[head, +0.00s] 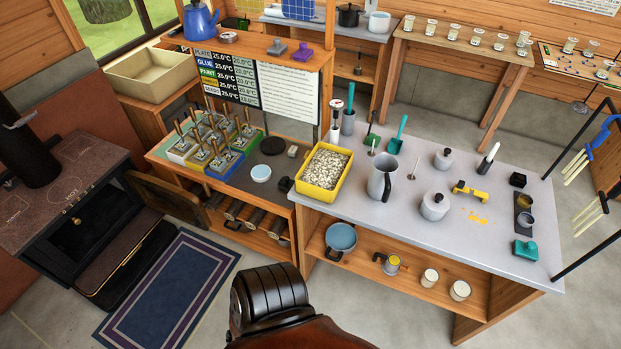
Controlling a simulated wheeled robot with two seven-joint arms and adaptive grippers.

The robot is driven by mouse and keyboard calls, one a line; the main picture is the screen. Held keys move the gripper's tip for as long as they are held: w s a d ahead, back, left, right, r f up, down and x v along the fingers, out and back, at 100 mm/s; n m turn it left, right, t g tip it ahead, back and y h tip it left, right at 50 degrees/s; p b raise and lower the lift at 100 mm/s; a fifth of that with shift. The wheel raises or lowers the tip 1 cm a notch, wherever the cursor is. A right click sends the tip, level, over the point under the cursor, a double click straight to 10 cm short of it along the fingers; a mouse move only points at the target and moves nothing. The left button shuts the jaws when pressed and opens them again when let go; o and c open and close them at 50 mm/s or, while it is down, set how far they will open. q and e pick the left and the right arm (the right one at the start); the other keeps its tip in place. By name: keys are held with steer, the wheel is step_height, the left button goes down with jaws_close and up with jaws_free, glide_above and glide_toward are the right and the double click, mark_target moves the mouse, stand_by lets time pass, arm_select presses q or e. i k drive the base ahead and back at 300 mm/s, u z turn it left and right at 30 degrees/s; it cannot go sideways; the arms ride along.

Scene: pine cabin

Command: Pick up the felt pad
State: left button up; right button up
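I cannot single out the felt pad with certainty. A flat dark round disc (273,146) lies on the left counter behind a small pale blue bowl (261,173). A dark grey strip (522,231) lies near the right end of the grey worktop, with small round items on it. A small black block (518,180) sits behind that strip. Neither of my grippers shows in the head view.
The grey worktop (400,226) holds a yellow bin of pale pellets (325,168), a metal pitcher (382,178), lidded pots (434,206), a yellow tool (469,190) and a teal item (525,250). A stove (70,205) stands left. Its front middle is fairly clear.

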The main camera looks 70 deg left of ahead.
mark_target(285, 182)
steer(key=u, duration=3.25)
